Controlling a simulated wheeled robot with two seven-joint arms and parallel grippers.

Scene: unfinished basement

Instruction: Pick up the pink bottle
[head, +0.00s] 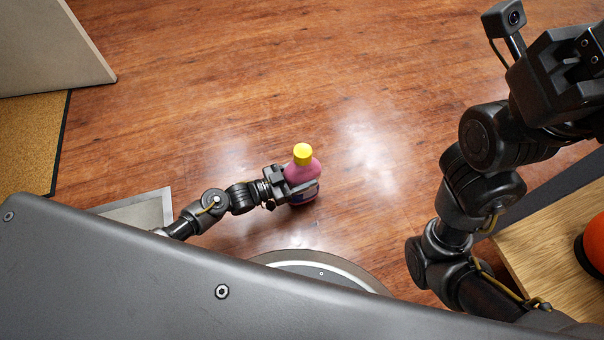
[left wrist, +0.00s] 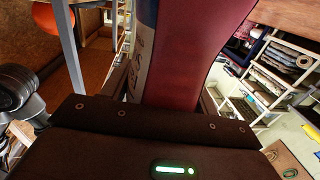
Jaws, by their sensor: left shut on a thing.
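The pink bottle (head: 302,172) has a yellow cap and is near the middle of the head view, over the wooden floor. My left gripper (head: 292,186) is shut on the bottle's body. In the left wrist view the bottle (left wrist: 190,50) fills the upper middle, with a white and blue label at its left side. The head view looks down steeply, so I cannot tell whether the bottle touches the floor. My right arm is at the right of the head view; its fingertips are not visible.
An orange-red round object (head: 594,244) sits on a light wooden surface (head: 545,240) at the lower right. A pale panel (head: 50,45) stands at the upper left beside a tan mat (head: 30,140). The wooden floor (head: 260,70) around the bottle is clear.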

